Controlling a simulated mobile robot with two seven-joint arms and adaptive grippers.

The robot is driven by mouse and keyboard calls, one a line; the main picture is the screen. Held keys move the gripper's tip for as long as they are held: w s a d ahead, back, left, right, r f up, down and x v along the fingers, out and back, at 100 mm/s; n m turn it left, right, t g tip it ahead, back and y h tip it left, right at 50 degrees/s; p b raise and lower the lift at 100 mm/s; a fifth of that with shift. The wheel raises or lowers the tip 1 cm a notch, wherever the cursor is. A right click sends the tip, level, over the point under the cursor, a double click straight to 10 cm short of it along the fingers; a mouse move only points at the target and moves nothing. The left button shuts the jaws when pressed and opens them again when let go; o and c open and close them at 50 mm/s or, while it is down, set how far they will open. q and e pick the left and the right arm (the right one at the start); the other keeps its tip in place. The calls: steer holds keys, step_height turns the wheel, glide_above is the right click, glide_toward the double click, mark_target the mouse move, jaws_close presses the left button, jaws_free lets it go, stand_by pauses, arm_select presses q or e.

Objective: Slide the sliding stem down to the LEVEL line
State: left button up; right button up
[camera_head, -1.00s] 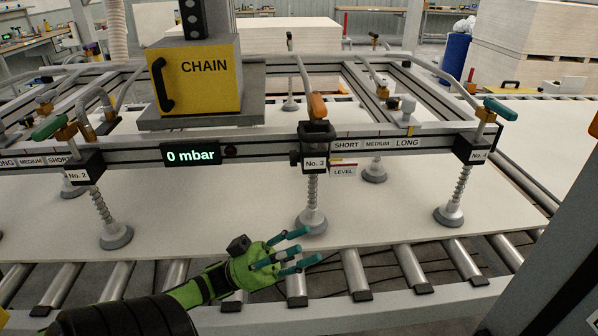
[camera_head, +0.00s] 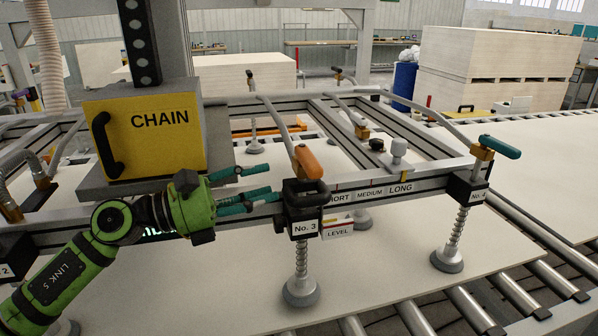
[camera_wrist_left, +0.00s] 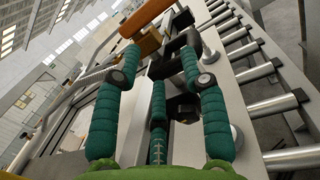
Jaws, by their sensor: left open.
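The No. 3 sliding stem (camera_head: 301,258) stands upright in its black clamp block, with a spring and a grey suction cup at its lower end. An orange lever (camera_head: 307,161) sits on top, with a black loop-shaped grip under it. The LEVEL label (camera_head: 338,232) is on a small plate to the block's right. My left gripper (camera_head: 268,183) is open, with its teal fingers pointing right at the left side of the No. 3 unit. In the left wrist view the fingers (camera_wrist_left: 160,62) spread toward the black parts; contact is unclear. The orange lever (camera_wrist_left: 146,16) shows beyond them.
The yellow CHAIN box (camera_head: 152,135) hangs just behind and left of my gripper. The No. 4 stem (camera_head: 456,232) with a teal lever stands to the right. A pale board (camera_head: 220,300) lies below on rollers. My arm mostly covers the pressure display.

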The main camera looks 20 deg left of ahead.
mark_target(293, 203)
arm_select(q)
steer(key=shift+s+d+f+m+g+p, duration=0.2)
steer(key=shift+s+d+f+g+p, duration=0.1)
steer(key=shift+d+f+g+p, duration=0.25)
steer(key=shift+s+d+f+m+g+p, duration=0.25)
steer(key=shift+d+f+p, duration=0.2)
steer(key=shift+d, duration=0.25)
steer(key=shift+w+d+f, duration=0.1)
steer(key=p+x, duration=0.4)
steer(key=x, duration=0.1)
steer(key=shift+w+d, duration=0.2)
steer(key=shift+d, duration=0.1)
steer(key=shift+w+d+f, duration=0.1)
steer(key=shift+w+d, duration=0.25)
steer(key=shift+d, duration=0.1)
arm_select(e)
step_height(293, 203, up, 8)
steer(key=a, duration=0.1)
steer(key=shift+w+f, duration=0.2)
steer(key=shift+w, duration=0.1)
steer(key=shift+a, duration=0.1)
arm_select(q)
steer(key=shift+a, duration=0.1)
jaws_close()
